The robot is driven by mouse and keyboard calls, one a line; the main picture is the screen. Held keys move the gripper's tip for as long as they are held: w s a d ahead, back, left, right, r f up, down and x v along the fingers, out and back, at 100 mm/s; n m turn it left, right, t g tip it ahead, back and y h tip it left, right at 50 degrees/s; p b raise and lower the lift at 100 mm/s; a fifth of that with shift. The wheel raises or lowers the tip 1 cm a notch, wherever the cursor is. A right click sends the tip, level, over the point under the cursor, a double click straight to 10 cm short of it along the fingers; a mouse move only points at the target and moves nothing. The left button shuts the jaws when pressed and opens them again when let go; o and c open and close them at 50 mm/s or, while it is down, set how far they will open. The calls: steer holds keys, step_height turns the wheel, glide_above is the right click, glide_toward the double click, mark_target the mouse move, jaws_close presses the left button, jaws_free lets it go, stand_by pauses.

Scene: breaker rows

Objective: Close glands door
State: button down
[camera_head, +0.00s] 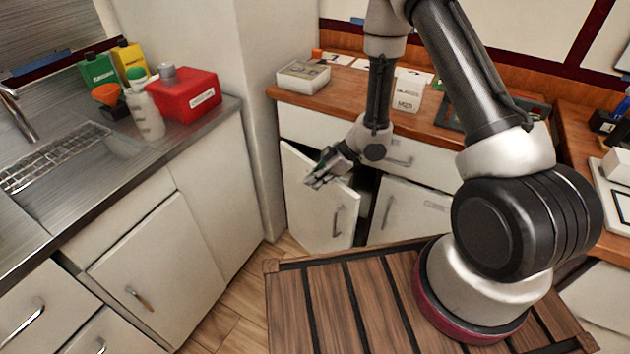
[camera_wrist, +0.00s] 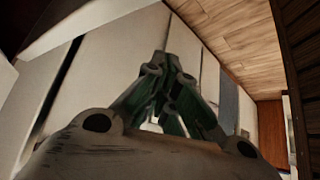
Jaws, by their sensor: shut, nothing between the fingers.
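A white cabinet door (camera_head: 318,205) under the wooden counter stands partly open, swung out from its left side, with a dark gap at its right edge. It has a metal handle (camera_head: 338,220). I cannot read any label that says it is the glands door. My gripper (camera_head: 314,183) is shut and empty at the upper part of this door's outer face; I cannot tell whether it touches. In the wrist view the closed fingers (camera_wrist: 165,70) show in front of pale panels. The neighbouring door (camera_head: 405,212) to the right looks shut.
A wooden counter (camera_head: 345,92) with a white box (camera_head: 303,76) lies above the doors. A steel sink counter (camera_head: 100,180) with a red container (camera_head: 187,95) and bottles stands at left. Wooden floor (camera_head: 245,290) is clear between the left cabinets and my slatted base.

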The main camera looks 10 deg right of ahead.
step_height(320, 180, up, 10)
steer(key=s+a+f+n+g, duration=0.25)
steer(key=s+a, duration=0.55)
steer(key=a, duration=0.5)
steer(key=s+a+f+n+h, duration=0.5)
steer(key=s+f, duration=0.2)
steer(key=s, duration=0.3)
steer(key=w+d+r+t+h, duration=0.2)
steer(key=w+d+t+h, duration=0.1)
steer(key=d+h, duration=0.3)
steer(key=w+d+r+t+h, duration=0.2)
steer(key=w+d+t+h, duration=0.15)
steer(key=d, duration=0.45)
glide_toward(344, 199)
steer(key=shift+n+h, duration=0.45)
steer(key=shift+a+x, duration=0.25)
steer(key=shift+x, duration=2)
